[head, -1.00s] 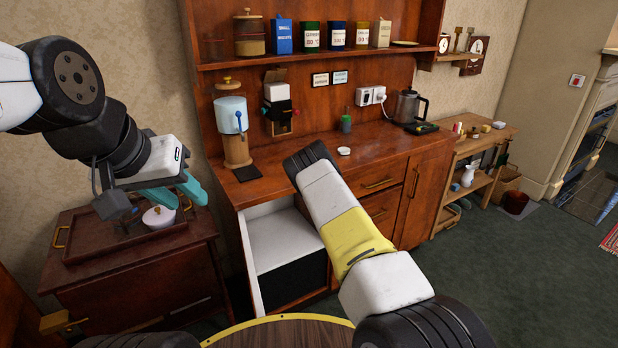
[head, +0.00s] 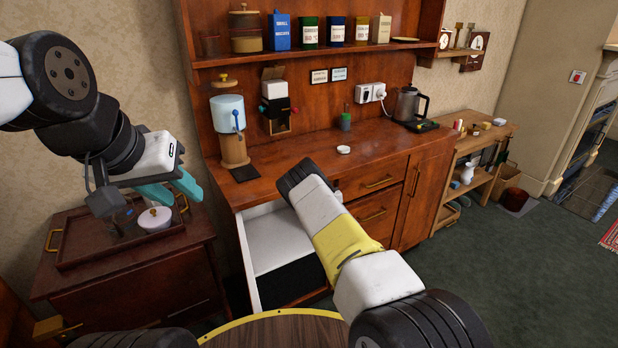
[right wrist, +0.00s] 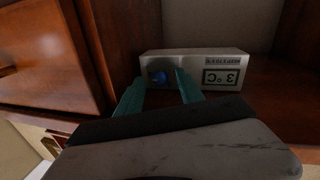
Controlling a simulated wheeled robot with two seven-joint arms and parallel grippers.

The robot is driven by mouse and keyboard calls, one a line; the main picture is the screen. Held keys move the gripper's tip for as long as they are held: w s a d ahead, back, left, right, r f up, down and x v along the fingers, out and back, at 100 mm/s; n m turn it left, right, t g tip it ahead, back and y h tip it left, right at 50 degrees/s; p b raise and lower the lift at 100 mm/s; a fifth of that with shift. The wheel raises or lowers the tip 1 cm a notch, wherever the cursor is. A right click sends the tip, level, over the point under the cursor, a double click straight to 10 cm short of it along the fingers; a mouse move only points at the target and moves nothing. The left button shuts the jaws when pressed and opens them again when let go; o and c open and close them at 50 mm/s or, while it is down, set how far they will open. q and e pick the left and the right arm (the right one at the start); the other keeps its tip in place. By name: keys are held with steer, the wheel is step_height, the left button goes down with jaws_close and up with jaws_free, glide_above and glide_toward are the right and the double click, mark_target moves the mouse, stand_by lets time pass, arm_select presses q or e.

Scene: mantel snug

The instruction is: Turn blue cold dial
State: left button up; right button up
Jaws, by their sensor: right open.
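In the head view my right arm hides that gripper and the dial does not show. My left gripper (head: 188,203) is open and empty at the left, over the tray on the low cabinet.
An open white-lined compartment (head: 275,237) lies under the wooden counter (head: 285,160), partly behind my right arm. Brown wooden panels (right wrist: 45,55) stand close beside the right gripper.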

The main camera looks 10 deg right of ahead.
steer(key=shift+w+a, duration=0.1)
steer(key=shift+w, duration=0.15)
jaws_close()
steer(key=shift+n, duration=0.3)
steer(key=n, duration=0.4)
steer(key=n+t+y, duration=0.1)
steer(key=n, duration=0.3)
steer(key=n+y, duration=0.1)
steer(key=n, duration=0.3)
steer(key=shift+f, duration=0.25)
steer(key=shift+n, duration=0.3)
